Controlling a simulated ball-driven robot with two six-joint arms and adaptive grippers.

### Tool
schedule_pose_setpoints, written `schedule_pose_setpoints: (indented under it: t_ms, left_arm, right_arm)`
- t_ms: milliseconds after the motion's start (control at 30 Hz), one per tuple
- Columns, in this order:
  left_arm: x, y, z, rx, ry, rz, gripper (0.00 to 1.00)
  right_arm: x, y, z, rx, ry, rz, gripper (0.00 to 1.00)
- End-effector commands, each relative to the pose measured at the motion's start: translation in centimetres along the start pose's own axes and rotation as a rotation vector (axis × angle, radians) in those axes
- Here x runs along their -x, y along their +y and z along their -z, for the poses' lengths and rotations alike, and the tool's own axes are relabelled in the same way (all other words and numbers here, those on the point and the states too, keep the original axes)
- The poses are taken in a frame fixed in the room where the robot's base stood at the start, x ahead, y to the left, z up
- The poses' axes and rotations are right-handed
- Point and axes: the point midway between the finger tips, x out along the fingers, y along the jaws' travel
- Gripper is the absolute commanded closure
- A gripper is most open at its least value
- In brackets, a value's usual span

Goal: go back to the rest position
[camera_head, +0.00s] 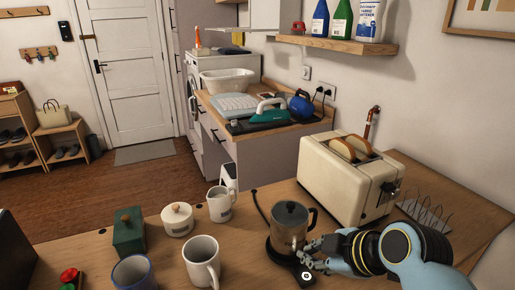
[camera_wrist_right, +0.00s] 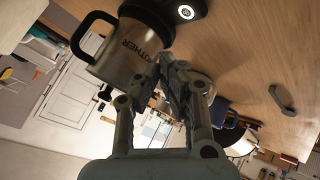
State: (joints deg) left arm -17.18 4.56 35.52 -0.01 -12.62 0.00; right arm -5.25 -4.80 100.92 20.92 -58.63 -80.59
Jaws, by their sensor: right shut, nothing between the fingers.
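My right gripper (camera_head: 312,254) reaches in from the right over the counter, its fingers shut with nothing between them. It is beside the lower right side of a steel kettle (camera_head: 289,222) with a black handle. The kettle stands upright on a black base (camera_head: 283,256). In the right wrist view, the kettle (camera_wrist_right: 126,52) is close beyond the fingers of my right gripper (camera_wrist_right: 172,85). I cannot tell whether they touch it. My left gripper is not in view.
A cream toaster (camera_head: 335,190) holding bread stands behind my right gripper, with a wire rack (camera_head: 424,214) to its right. A white mug (camera_head: 202,262), a jug (camera_head: 220,204), a lidded pot (camera_head: 177,219) and a green box (camera_head: 129,234) stand to the left.

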Motion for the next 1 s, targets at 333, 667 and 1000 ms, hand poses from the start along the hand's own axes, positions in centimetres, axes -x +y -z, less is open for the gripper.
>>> schedule_pose_setpoints:
  t_ms: [333,667,1000]
  left_arm:
    - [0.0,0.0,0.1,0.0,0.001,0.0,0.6]
    - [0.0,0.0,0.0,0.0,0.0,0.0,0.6]
    - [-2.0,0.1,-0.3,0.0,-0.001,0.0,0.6]
  right_arm:
    - [11.8,-6.5,-7.3,-0.575,-0.326,0.03,1.0]
    - [20.2,-9.4,-9.8,-0.946,-0.528,-0.083,1.0]
    - [18.1,-12.3,-13.9,-1.087,-0.609,-0.138,1.0]
